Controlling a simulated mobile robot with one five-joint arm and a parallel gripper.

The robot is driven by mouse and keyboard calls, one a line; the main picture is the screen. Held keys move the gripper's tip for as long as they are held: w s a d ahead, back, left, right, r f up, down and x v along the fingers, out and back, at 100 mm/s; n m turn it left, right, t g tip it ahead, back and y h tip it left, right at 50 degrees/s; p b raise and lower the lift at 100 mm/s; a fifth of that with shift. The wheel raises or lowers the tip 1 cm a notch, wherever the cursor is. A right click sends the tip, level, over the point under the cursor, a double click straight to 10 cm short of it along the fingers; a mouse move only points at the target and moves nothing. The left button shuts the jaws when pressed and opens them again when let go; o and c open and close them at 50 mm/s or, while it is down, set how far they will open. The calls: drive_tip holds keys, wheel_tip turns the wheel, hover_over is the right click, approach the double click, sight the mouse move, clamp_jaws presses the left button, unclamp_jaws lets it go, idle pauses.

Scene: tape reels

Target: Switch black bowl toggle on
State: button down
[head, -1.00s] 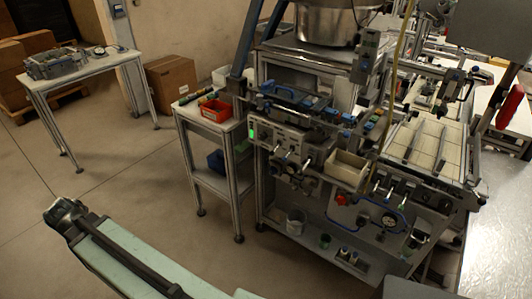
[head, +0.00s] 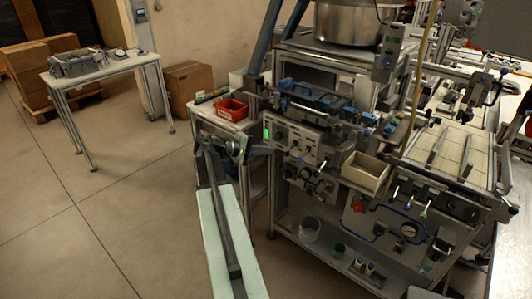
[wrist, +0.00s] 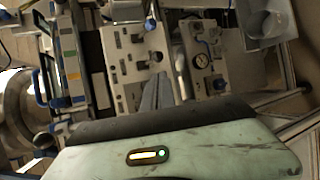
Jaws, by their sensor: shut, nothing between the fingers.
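The light-grey control panel (head: 300,140) is on the front of the machine, with a lit green indicator (head: 267,133) at its left and several small switches and knobs. I cannot tell which one is the black bowl toggle, or its position. My gripper (head: 243,145) is just left of the panel in the head view; its tips are hard to make out there. In the wrist view my gripper (wrist: 156,82) has its grey fingers together and empty, pointing at the panel (wrist: 128,65), whose lower right part they overlap. Contact is not visible.
A cream bin (head: 365,174) sticks out right of the panel, above a lower panel with a gauge (head: 408,230). A metal bowl (head: 345,22) stands on top. A red bin (head: 232,109) is on the side cart behind my arm.

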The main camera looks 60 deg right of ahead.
sight(290, 150)
drive_tip(key=b+x, duration=0.1)
drive_tip(key=x, duration=0.4)
drive_tip(key=shift+s+d+f, duration=0.15)
drive_tip(key=shift+s+d, duration=0.05)
